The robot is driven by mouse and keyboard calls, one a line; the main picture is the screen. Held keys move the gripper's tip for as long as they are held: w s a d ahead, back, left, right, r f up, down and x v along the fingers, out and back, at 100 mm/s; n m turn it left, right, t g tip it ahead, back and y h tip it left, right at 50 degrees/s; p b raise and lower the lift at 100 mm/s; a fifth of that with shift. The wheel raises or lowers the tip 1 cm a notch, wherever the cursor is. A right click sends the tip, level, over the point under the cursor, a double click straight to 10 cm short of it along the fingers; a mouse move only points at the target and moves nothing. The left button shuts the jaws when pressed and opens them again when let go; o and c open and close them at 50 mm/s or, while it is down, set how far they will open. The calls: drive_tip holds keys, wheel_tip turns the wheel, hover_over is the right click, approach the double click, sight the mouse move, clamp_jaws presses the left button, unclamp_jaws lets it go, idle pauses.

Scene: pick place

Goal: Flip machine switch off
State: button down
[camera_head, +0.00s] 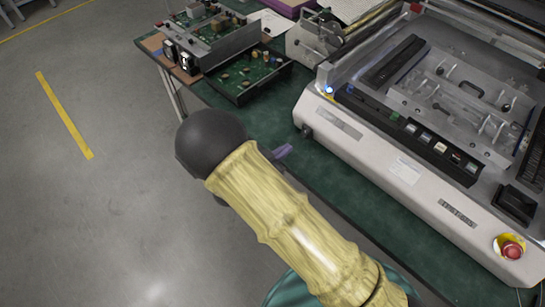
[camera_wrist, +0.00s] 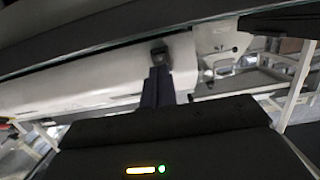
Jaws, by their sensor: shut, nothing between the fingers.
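The machine (camera_head: 350,150) is a large white unit on the green table, with its front panel facing me. A small black switch (camera_head: 307,131) sits low at the left end of that front panel. It also shows in the wrist view (camera_wrist: 160,53), at the top centre, just beyond my fingertips. My gripper (camera_head: 284,151) is shut and empty, mostly hidden behind my arm in the head view. In the wrist view its dark fingers (camera_wrist: 159,72) point up at the switch and overlap its lower part. I cannot tell whether they touch, or which way the switch is set.
The green table edge (camera_head: 345,205) runs below the machine. A red emergency stop button (camera_head: 511,249) is at the machine's front right. Circuit boards (camera_head: 250,77) and an open electronics case (camera_head: 212,38) stand to the left. The grey floor (camera_head: 95,215) at left is clear.

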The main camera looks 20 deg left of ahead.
sight(295, 150)
drive_tip(key=shift+x, duration=2.8)
drive_tip(key=shift+d, duration=0.1)
drive_tip(key=shift+w+d+f, duration=0.1)
drive_tip(key=shift+w, duration=0.05)
drive_tip(key=shift+s, duration=0.2)
drive_tip(key=shift+a, duration=0.25)
